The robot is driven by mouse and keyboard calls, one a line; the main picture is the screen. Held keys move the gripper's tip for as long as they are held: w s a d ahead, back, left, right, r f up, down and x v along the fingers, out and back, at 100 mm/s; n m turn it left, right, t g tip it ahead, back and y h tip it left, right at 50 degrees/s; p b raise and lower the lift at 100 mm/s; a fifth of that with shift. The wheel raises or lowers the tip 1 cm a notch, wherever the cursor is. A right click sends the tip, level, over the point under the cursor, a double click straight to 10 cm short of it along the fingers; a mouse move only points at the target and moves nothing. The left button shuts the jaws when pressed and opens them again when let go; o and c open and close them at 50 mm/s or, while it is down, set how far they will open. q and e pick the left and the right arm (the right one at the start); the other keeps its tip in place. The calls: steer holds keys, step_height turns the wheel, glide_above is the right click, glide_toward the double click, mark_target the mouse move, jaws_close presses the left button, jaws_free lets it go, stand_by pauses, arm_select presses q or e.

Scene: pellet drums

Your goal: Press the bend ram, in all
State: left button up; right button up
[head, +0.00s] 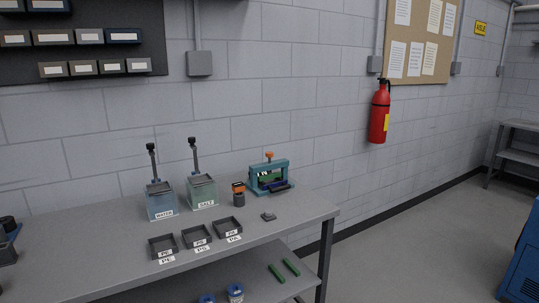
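The bend ram is a small teal press frame (284,166) at the back right of the grey workbench, close to the wall. An orange knob (269,155) stands on top of its crossbar. A green piece and a dark blue part show inside and at the foot of the frame, too small to make out well. Neither of my grippers shows in the head view.
The grey bench (110,225) also bears a water tank (161,206), a salt tank (202,194), an orange-topped dark cylinder (239,198), three labelled black trays (197,243) and a small dark block (268,216). Green rods (277,273) lie on the lower shelf.

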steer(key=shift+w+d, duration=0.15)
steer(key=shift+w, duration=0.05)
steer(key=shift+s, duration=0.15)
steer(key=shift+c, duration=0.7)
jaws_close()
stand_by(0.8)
